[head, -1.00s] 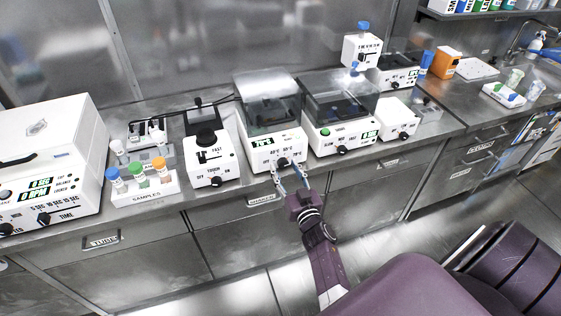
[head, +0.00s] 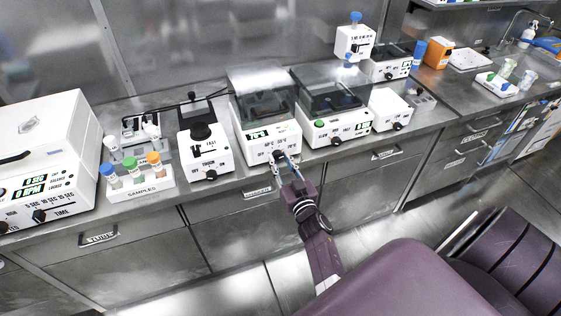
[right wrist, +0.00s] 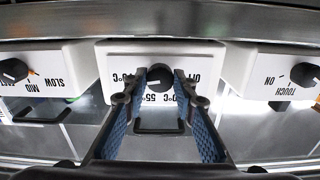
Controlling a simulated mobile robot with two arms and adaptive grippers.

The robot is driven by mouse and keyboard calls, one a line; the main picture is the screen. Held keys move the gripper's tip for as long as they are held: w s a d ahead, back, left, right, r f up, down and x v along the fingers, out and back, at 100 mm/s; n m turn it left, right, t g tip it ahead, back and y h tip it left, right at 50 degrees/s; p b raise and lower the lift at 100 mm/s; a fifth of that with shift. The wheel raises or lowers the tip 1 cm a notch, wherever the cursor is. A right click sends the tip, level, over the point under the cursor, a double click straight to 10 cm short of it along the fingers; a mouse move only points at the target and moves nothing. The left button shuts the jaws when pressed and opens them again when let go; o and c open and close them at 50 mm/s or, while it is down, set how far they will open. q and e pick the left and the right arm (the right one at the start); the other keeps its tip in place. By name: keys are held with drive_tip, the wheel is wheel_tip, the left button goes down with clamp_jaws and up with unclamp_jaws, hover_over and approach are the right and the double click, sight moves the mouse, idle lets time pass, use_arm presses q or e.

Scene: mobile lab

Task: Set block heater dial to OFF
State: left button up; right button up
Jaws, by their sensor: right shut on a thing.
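The block heater (head: 268,143) is a white box with a clear lid and a green display, standing mid-bench in the head view. Its black dial (right wrist: 159,78) is on the front panel in the right wrist view, where OFF and temperature labels appear upside down around it. My right gripper (head: 283,162) is at this dial, with its blue-padded fingers on either side of the knob, shut on it. The fingers and arm partly hide the dial in the head view. The dial's exact setting is too small to read. My left gripper is not in view.
A white stirrer-like device (head: 205,152) stands left of the heater, and another lidded white device (head: 338,127) stands close on its right. A sample rack (head: 140,187) with coloured caps sits near the bench edge. Drawer handles (head: 258,192) project below the bench.

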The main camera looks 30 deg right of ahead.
drive_tip(key=n+b, duration=0.1)
drive_tip(key=n, duration=0.2)
drive_tip(key=shift+f, duration=0.1)
drive_tip(key=n+b, duration=0.1)
drive_tip(key=n, duration=0.3)
drive_tip(key=n+b, duration=0.2)
drive_tip(key=n, duration=0.3)
drive_tip(key=shift+b, duration=0.3)
drive_tip(key=n+b, duration=0.1)
drive_tip(key=n, duration=0.4)
drive_tip(key=shift+b, duration=0.35)
drive_tip(key=n+b, duration=0.1)
drive_tip(key=n, duration=0.2)
drive_tip(key=shift+n, duration=0.3)
drive_tip(key=n, duration=0.3)
drive_tip(key=n+b, duration=0.1)
drive_tip(key=shift+r+n, duration=0.25)
drive_tip(key=shift+n, duration=0.05)
drive_tip(key=n, duration=0.3)
drive_tip(key=shift+n, duration=0.3)
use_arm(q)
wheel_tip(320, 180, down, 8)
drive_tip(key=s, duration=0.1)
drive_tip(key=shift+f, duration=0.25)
use_arm(e)
drive_tip(key=shift+r+n, duration=0.1)
drive_tip(key=shift+n, duration=1.8)
